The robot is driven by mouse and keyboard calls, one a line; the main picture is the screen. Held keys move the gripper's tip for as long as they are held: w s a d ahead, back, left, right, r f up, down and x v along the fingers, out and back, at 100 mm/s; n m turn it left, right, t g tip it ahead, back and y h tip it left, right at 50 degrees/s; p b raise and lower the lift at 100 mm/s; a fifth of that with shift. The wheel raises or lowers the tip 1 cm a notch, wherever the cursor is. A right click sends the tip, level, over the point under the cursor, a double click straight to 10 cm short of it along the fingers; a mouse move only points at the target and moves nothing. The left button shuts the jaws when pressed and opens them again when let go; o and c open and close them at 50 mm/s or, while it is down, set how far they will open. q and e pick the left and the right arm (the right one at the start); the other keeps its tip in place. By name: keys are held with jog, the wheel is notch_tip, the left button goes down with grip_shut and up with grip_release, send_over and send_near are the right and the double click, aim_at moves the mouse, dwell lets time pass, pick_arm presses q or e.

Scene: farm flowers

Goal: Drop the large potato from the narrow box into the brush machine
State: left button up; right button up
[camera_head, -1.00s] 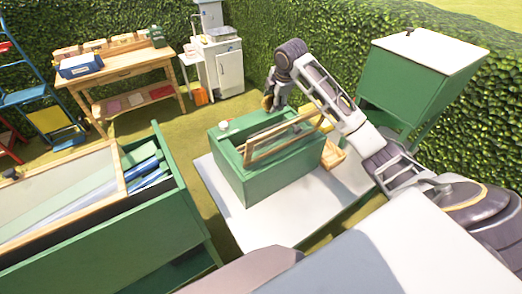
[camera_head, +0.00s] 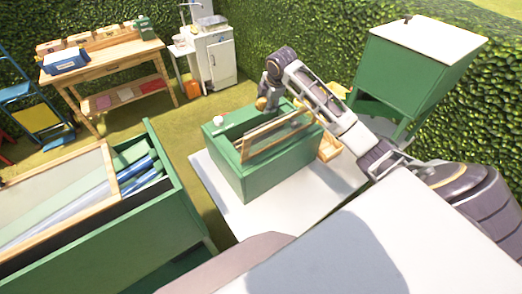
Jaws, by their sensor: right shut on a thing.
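My right gripper (camera_head: 264,100) comes in from the right and is shut on a small brownish-yellow lump, the potato (camera_head: 261,104). It holds the potato over the far top edge of a green box-shaped machine (camera_head: 262,174), which looks like the brush machine. The machine has a wood-framed panel (camera_head: 268,140) tilted on its top and a white knob (camera_head: 218,120) at its left. Its inside is mostly hidden. A small wooden box (camera_head: 328,149), perhaps the narrow box, stands at the machine's right, partly hidden by my arm. My left gripper is not in view.
The machine stands on a white tabletop (camera_head: 228,205). A large green bin with blue tubes (camera_head: 147,172) is at the left. A wooden workbench (camera_head: 100,62) and a white cabinet (camera_head: 220,60) stand behind. A green chest (camera_head: 415,70) stands at the back right.

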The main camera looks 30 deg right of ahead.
jog(key=shift+f, duration=2.85)
jog(key=o, duration=1.3)
jog(key=shift+c, duration=0.2)
jog(key=v, duration=1.2)
jog(key=shift+w, duration=0.1)
